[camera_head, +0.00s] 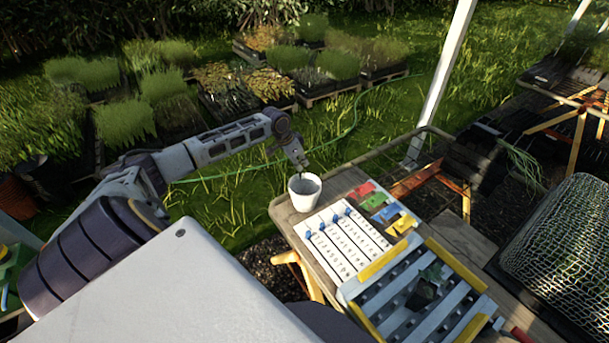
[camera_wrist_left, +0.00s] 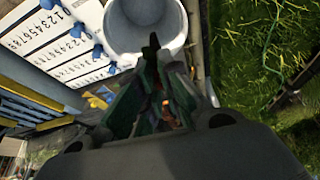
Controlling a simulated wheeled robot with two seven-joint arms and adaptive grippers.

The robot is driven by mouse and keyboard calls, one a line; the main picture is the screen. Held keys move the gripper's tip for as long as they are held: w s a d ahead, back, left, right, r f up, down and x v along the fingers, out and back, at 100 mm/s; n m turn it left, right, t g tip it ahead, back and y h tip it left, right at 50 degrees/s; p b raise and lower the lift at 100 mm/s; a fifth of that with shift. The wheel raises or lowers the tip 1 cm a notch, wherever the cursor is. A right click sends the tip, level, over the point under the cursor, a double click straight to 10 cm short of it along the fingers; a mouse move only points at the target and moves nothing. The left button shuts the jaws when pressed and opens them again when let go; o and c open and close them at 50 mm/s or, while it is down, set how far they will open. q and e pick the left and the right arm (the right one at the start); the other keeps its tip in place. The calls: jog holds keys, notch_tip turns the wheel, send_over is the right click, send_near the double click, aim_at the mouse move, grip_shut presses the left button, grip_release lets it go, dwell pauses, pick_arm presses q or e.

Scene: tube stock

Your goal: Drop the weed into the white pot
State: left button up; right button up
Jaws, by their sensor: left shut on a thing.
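The white pot (camera_head: 303,193) stands upright at the far left corner of the wooden table. It also shows at the top of the left wrist view (camera_wrist_left: 146,45), where its visible inside looks empty. My left gripper (camera_head: 304,168) is just above and behind the pot's rim in the head view. In the left wrist view my left gripper (camera_wrist_left: 160,85) is shut on the weed, seen only as dark green bits between the fingers; its exact shape is hard to make out. My right gripper is not in view.
A slatted tray (camera_head: 395,300) with yellow edges holds a small potted plant (camera_head: 423,292). A white post (camera_head: 440,80) rises behind the table.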

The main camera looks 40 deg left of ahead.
pick_arm(q)
jog(key=shift+m, duration=0.3)
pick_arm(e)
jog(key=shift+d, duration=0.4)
pick_arm(q)
jog(key=shift+f, duration=0.2)
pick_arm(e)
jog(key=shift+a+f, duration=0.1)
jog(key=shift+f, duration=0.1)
pick_arm(q)
jog(key=shift+f+b, duration=0.75)
jog(key=shift+b, duration=0.2)
jog(key=shift+f+b, duration=2.05)
jog(key=shift+b, duration=0.05)
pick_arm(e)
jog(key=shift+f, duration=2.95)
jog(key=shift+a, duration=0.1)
